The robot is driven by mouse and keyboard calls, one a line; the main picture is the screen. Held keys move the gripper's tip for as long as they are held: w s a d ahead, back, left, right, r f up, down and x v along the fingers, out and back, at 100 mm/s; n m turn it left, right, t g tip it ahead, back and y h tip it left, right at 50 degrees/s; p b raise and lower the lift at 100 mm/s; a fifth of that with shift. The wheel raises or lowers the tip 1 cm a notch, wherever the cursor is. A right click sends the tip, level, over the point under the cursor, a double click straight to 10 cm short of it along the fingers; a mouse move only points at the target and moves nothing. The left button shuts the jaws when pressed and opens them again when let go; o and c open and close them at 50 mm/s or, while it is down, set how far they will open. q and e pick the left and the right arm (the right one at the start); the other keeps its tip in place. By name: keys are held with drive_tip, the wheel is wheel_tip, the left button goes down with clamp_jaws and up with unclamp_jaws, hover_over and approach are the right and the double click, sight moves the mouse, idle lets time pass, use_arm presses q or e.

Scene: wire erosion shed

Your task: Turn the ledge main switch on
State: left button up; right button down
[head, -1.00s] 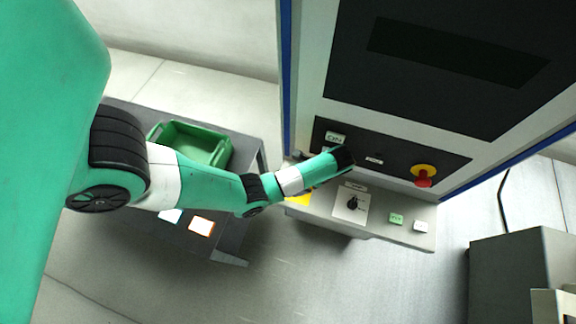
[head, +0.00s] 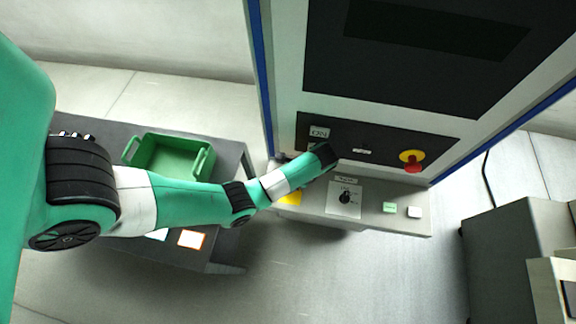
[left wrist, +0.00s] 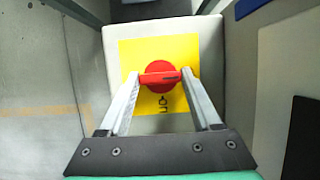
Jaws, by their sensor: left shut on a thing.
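The ledge main switch is a red rotary knob with a bar handle (left wrist: 160,77) on a yellow plate (left wrist: 128,52), seen in the left wrist view. The handle lies crosswise in that view, and the word "on" is printed on the plate below it. My left gripper (left wrist: 161,75) is shut on the handle, one finger at each end. In the head view the yellow plate (head: 291,198) shows partly at the ledge's left end; my left arm hides the knob and gripper. My right gripper is not in view.
The grey ledge (head: 375,213) also carries a black rotary selector (head: 345,197), a green button (head: 390,207) and a white button (head: 414,211). A red emergency stop (head: 412,163) sits on the panel above. A green bin (head: 172,155) stands on the dark table (head: 100,127) at left.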

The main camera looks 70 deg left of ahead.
use_arm(q)
drive_tip(key=m+p, duration=0.2)
drive_tip(key=shift+s+r+y+p, duration=0.1)
drive_tip(key=shift+r+y+p, duration=0.15)
drive_tip(key=shift+y+p, duration=0.15)
drive_tip(key=m+p, duration=0.2)
drive_tip(key=m+t+y+p, duration=0.1)
drive_tip(key=m+p, duration=0.1)
drive_tip(key=shift+s+d+t, duration=0.1)
drive_tip(key=shift+d+t, duration=0.05)
drive_tip(key=shift+t, duration=0.15)
drive_tip(key=m+p, duration=0.2)
drive_tip(key=m+t+p, duration=0.1)
drive_tip(key=m+p, duration=0.1)
drive_tip(key=m, duration=0.1)
drive_tip(key=shift+s+t+y, duration=0.1)
drive_tip(key=shift+t+y, duration=0.2)
drive_tip(key=shift+y, duration=0.1)
drive_tip(key=m+t+p, duration=0.1)
drive_tip(key=m, duration=0.1)
drive_tip(key=shift+s+f+m, duration=0.1)
drive_tip(key=shift+f+m, duration=0.05)
drive_tip(key=shift+m, duration=0.15)
drive_tip(key=shift+f+m+t+p, duration=0.1)
drive_tip(key=shift+m+t+p, duration=0.45)
drive_tip(key=shift+m, duration=0.65)
drive_tip(key=shift+m+t, duration=0.35)
drive_tip(key=shift+m, duration=0.55)
drive_tip(key=shift+h, duration=0.3)
